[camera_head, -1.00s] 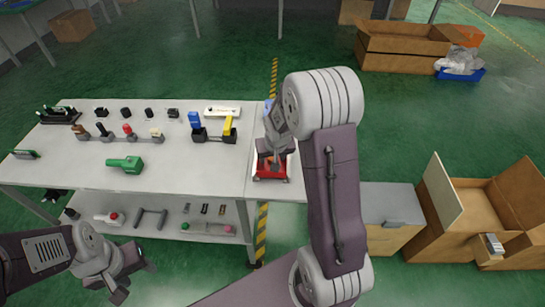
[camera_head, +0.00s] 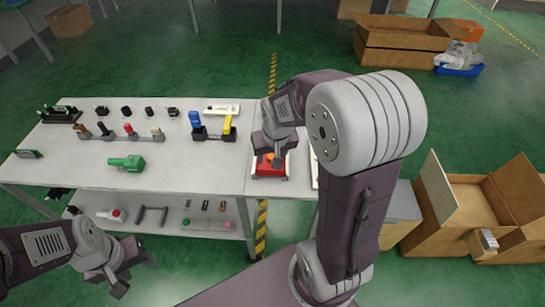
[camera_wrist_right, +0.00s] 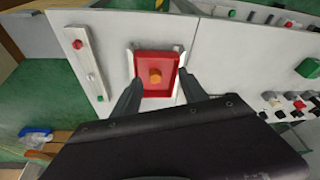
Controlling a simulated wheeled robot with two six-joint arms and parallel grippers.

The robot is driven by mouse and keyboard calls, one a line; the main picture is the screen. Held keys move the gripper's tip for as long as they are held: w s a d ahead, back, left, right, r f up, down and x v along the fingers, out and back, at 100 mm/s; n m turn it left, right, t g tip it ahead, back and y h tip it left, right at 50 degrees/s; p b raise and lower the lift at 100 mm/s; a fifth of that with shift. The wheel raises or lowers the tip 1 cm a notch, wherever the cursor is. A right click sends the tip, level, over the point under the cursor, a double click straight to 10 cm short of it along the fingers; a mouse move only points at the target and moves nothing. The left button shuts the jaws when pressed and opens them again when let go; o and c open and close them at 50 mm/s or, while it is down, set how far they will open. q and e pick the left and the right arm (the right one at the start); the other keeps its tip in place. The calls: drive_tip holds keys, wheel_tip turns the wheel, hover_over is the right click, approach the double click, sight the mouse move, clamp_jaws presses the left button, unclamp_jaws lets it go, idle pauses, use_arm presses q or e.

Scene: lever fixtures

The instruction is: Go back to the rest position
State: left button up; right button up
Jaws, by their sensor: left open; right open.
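My right gripper (camera_wrist_right: 160,98) is open and empty in the right wrist view. Its fingers point toward a red fixture (camera_wrist_right: 146,76) with an orange knob on the table, one finger to each side in the picture. Whether they touch it cannot be told. In the head view the red fixture (camera_head: 268,168) is partly hidden below my right gripper (camera_head: 270,152). My left gripper (camera_head: 128,272) is open and empty at the lower left, in front of the table's lower shelf.
The white table (camera_head: 70,172) carries several lever fixtures, including a green one (camera_head: 127,163), a blue lever (camera_head: 195,119) and a yellow lever (camera_head: 228,124). Its lower shelf (camera_head: 170,222) holds more parts. Cardboard boxes (camera_head: 448,208) stand at the right.

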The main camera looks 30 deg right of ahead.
drive_tip(key=s+a+f+n+g+y+p, duration=0.1)
drive_tip(key=s+a+f+n+g, duration=0.1)
drive_tip(key=s+a+f, duration=0.2)
drive_tip(key=shift+s+a+n+p, duration=0.35)
drive_tip(key=shift+s+a, duration=1.2)
drive_tip(key=shift+s, duration=2)
